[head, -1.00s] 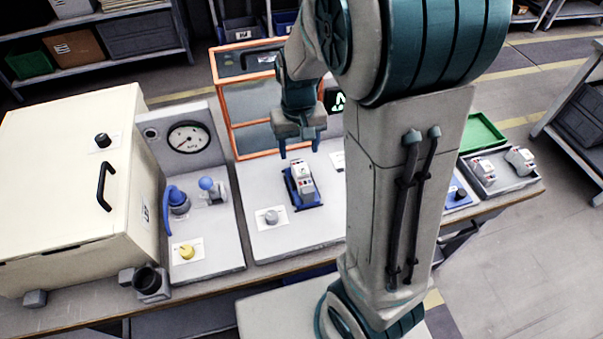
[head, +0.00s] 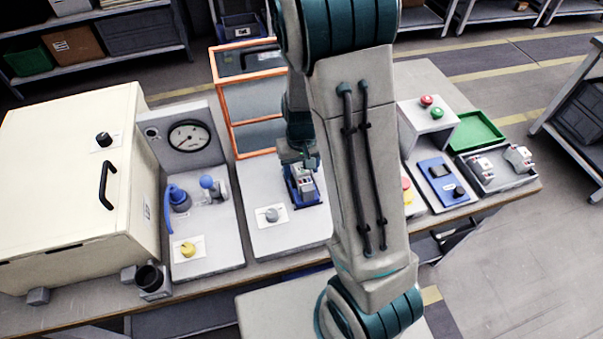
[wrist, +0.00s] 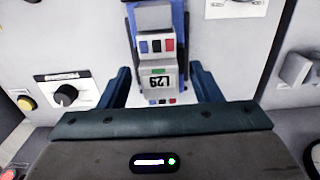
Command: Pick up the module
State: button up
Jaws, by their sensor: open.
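The module (head: 304,184) is a small light-grey block with red and dark blue patches. It sits in a blue holder (head: 310,203) on the grey middle panel. In the wrist view the module (wrist: 156,72) shows a printed label and lies between the two fingers, inside the blue holder (wrist: 181,22). My gripper (head: 298,166) is over the module's far end, partly hidden by my arm. In the wrist view my gripper (wrist: 162,85) is open, with a finger on each side of the module and visible gaps. I cannot tell how far down the fingertips reach.
An orange-framed clear box (head: 255,105) stands behind the panel. A large cream cabinet (head: 70,190) and a gauge panel (head: 190,137) stand left. A grey tray (head: 510,181) with similar modules and a green tray (head: 478,131) are at right.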

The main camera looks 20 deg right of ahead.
aim_at(301, 167)
grip_shut()
notch_tip(301, 167, up, 10)
jog(key=shift+r+b, duration=0.1)
jog(key=shift+b, duration=0.2)
dwell(0.4)
